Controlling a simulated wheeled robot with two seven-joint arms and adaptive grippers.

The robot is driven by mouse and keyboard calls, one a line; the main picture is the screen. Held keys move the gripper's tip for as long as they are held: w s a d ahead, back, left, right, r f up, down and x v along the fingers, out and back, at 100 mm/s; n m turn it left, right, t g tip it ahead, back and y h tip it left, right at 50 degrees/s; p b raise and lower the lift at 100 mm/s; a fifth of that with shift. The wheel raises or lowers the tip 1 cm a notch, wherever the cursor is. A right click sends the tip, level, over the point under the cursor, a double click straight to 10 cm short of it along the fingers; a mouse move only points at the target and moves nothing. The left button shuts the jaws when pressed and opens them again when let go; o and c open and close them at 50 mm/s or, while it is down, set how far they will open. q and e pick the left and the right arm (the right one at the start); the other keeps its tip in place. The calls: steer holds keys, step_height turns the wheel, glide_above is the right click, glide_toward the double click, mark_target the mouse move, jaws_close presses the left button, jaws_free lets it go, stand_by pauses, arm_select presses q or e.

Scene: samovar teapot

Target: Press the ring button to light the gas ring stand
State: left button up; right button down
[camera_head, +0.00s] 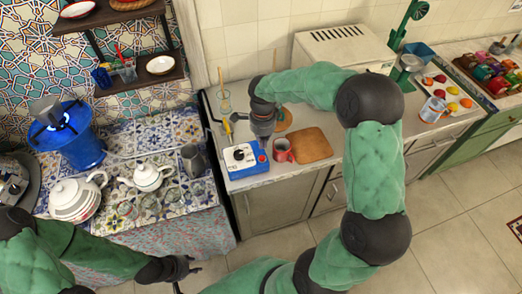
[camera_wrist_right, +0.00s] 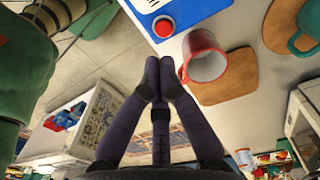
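A white and blue control box (camera_head: 240,158) with a black dial and a red button (camera_head: 262,158) sits on the middle counter. In the right wrist view the red button (camera_wrist_right: 163,27) shows at the top, just beyond my fingertips. My right gripper (camera_head: 263,136) is over the back right of the box, pointing down; its fingertips (camera_wrist_right: 160,72) are together and empty.
A red mug (camera_head: 282,151) and a wooden board (camera_head: 312,146) are just right of the box. A glass (camera_head: 225,101) stands behind it. White teapots (camera_head: 148,177) and a grey pitcher (camera_head: 194,160) stand on the tiled left table. Floor in front is free.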

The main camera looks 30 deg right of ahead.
arm_select(q)
steer(key=shift+r+p, duration=0.3)
steer(key=shift+r, duration=0.05)
arm_select(e)
steer(key=shift+w+d+r, duration=0.1)
steer(key=shift+r, duration=1.25)
steer(key=shift+w+r, duration=0.1)
steer(key=shift+r, duration=1.2)
arm_select(q)
steer(key=shift+s, duration=0.1)
arm_select(e)
steer(key=shift+s, duration=0.1)
